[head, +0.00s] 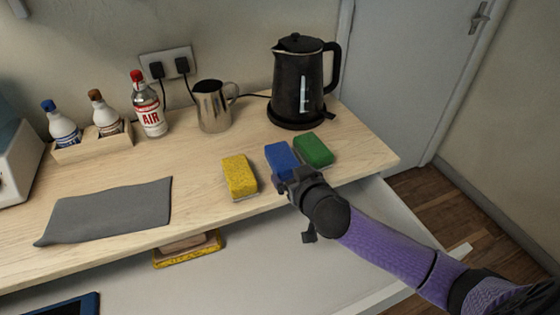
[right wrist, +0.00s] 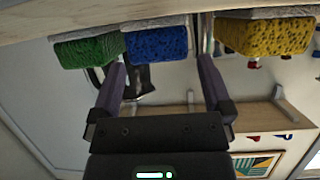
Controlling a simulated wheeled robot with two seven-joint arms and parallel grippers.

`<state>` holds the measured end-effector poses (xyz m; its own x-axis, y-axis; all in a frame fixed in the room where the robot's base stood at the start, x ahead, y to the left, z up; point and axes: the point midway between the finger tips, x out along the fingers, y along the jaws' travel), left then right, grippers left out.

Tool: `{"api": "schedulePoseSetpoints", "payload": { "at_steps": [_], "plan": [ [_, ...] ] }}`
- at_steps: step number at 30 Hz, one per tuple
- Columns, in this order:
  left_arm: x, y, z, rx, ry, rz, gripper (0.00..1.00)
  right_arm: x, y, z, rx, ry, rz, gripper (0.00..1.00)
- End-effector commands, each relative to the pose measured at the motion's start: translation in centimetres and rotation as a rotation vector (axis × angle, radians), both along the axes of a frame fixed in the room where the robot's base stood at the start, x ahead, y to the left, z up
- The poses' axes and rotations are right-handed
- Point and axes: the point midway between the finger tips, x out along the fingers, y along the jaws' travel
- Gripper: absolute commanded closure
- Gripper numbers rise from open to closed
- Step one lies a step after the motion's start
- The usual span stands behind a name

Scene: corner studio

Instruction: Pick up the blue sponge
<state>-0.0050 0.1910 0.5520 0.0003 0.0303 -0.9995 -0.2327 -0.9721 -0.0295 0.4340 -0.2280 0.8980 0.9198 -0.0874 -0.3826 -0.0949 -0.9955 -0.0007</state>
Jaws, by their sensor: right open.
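The blue sponge (head: 281,158) lies near the front edge of the wooden counter, between a yellow sponge (head: 239,176) and a green sponge (head: 314,150). My right gripper (head: 291,181) is at its near side, covering part of it. In the right wrist view, which looks upside down, the blue sponge (right wrist: 157,43) shows beyond and between the open fingers (right wrist: 161,68), which are empty. The green sponge (right wrist: 88,50) is to its left there, close beside it, and the yellow sponge (right wrist: 264,36) to its right with a gap. My left gripper is not in view.
A black kettle (head: 298,85) and a steel jug (head: 212,105) stand behind the sponges. Bottles, one red-capped (head: 147,105), stand at the back left. A grey cloth (head: 108,210) lies at left. An open white drawer (head: 290,262) is below the counter's front edge.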

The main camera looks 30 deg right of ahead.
Motion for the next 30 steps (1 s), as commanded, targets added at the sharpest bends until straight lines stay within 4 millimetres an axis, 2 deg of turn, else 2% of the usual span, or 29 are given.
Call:
{"api": "schedulePoseSetpoints", "payload": {
  "at_steps": [4,7,10,15,17,25,30],
  "plan": [
    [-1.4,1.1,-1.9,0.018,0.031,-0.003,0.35,2.6,-0.5,-1.9,-0.002,-0.001,0.000,0.00],
    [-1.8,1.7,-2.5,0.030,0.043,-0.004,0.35,4.2,-0.6,-2.5,0.000,0.000,-0.001,0.00],
    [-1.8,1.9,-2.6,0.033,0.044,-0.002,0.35,4.8,-0.7,-2.5,-0.001,0.000,0.000,0.00],
    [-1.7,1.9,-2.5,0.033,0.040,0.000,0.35,4.8,-0.7,-2.3,0.000,0.000,0.000,0.00],
    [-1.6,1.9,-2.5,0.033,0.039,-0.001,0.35,4.8,-0.7,-2.3,0.000,0.000,0.000,0.11],
    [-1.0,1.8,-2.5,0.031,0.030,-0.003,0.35,4.8,-0.7,-2.3,-0.001,0.000,0.000,0.68],
    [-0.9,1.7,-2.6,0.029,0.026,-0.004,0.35,4.8,-0.7,-2.3,-0.001,0.000,0.000,0.69]
  ]
}}
